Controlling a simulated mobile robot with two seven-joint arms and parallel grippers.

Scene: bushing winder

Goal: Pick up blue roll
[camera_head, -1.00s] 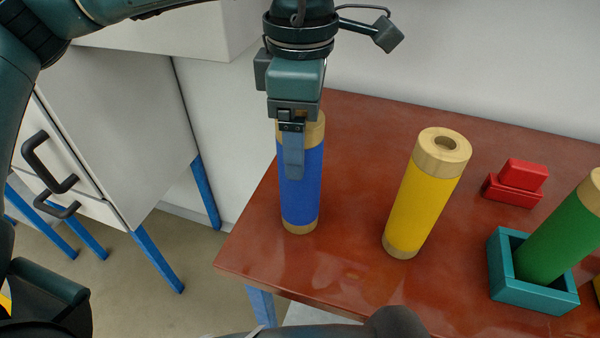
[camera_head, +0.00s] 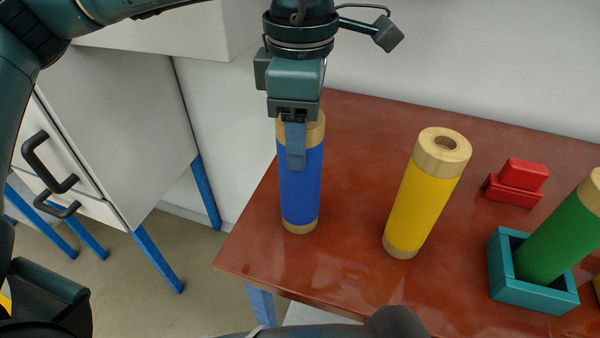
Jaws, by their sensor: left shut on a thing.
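The blue roll (camera_head: 301,192) stands upright near the left end of the red-brown table, with wooden bands at its top and bottom. My left gripper (camera_head: 296,150) points down from above at its upper part. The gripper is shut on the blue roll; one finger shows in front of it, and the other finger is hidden. The roll's base appears to rest on the table. My right gripper is not in view.
A yellow roll (camera_head: 421,205) stands to the right. A green roll (camera_head: 556,243) stands in a teal square holder (camera_head: 535,297). Red blocks (camera_head: 515,183) lie behind. A grey cabinet (camera_head: 120,130) is at the left. The table (camera_head: 350,150) is bare between the blue and yellow rolls.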

